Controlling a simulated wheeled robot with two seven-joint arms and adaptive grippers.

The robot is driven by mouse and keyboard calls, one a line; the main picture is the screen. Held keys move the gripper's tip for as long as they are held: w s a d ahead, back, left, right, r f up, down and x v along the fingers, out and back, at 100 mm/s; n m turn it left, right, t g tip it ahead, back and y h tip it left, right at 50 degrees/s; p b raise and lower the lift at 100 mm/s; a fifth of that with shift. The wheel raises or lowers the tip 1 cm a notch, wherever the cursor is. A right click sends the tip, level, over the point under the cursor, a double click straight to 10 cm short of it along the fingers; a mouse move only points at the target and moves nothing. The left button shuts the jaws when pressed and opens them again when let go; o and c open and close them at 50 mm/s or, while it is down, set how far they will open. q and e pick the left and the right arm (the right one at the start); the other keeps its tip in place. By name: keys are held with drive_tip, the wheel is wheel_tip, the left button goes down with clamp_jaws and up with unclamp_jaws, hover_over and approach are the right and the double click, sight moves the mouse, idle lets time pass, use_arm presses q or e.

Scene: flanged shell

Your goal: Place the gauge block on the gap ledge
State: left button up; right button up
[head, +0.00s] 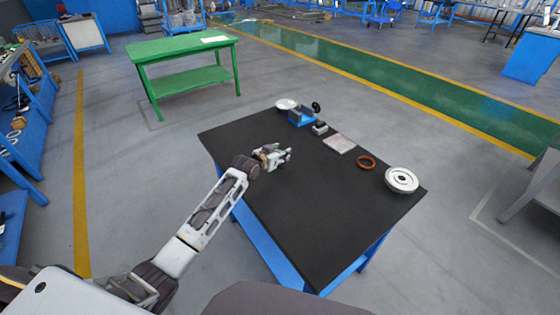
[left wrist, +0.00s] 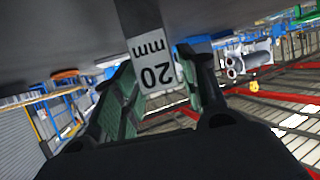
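The gauge block (left wrist: 156,66) is a pale bar marked "20 mm", shown upside down in the left wrist view. In the head view my left gripper (head: 286,155) is over the left part of the black table (head: 300,210); the block is too small to make out clearly there. A white flanged round part (head: 402,180) sits at the table's right corner. I cannot tell which surface is the gap ledge. My right gripper is not in view.
Along the table's far side are a white dish (head: 286,104), a blue vise (head: 302,117), a small grey block (head: 320,128), a flat light plate (head: 340,143) and an orange ring (head: 366,163). The table's near half is clear. A green table (head: 185,50) stands behind.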

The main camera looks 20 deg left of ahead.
use_arm(q)
clamp_jaws()
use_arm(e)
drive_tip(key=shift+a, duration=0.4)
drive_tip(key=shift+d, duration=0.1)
use_arm(q)
drive_tip(key=shift+r, duration=0.65)
wheel_tip(320, 180, up, 9)
drive_tip(key=shift+f+p, duration=0.15)
drive_tip(key=shift+p, duration=0.15)
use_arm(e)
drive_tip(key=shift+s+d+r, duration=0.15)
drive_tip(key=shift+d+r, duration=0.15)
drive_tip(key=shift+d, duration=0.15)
